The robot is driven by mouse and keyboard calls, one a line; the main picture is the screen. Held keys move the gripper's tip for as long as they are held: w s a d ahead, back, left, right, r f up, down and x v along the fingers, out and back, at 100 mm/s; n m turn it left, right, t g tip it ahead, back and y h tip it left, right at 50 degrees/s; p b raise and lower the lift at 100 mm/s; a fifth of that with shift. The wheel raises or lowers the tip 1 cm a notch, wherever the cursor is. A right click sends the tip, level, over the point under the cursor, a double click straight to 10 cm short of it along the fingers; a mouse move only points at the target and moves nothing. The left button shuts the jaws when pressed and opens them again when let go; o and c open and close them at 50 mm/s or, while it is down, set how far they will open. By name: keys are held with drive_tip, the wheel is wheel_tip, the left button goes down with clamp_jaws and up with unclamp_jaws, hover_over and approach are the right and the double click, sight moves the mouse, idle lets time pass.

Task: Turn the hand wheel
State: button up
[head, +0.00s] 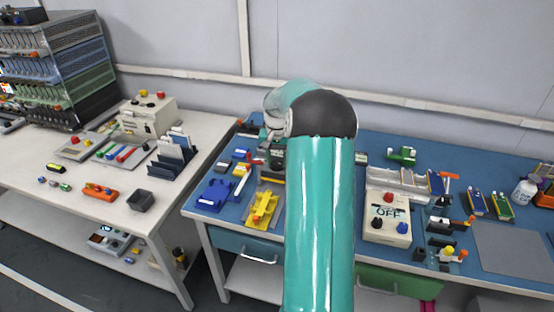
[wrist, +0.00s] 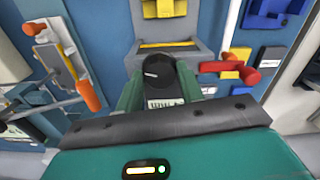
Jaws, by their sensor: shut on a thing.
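A dark round wheel (wrist: 157,72) with a short white mark on top sits at the middle of the wrist view; I take it for the hand wheel. My gripper (wrist: 160,84) has its two green fingers on either side of the wheel and is shut on it. The wheel's lower part and its mount are partly hidden by the fingers and the gripper body. In the head view my teal arm hides much of this spot, and the wheel cannot be made out clearly.
In the wrist view a red handle (wrist: 232,68) stands close right of the fingers, and an orange-handled device (wrist: 68,70) stands left. A grey fixture with a yellow strip lies just beyond the wheel. In the head view a control box (head: 387,217) stands right of my arm.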

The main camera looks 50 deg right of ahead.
sight(277, 162)
drive_tip(key=n, duration=0.9)
idle(0.5)
drive_tip(key=o, duration=1)
wheel_tip(277, 162, up, 14)
drive_tip(key=shift+f, duration=0.1)
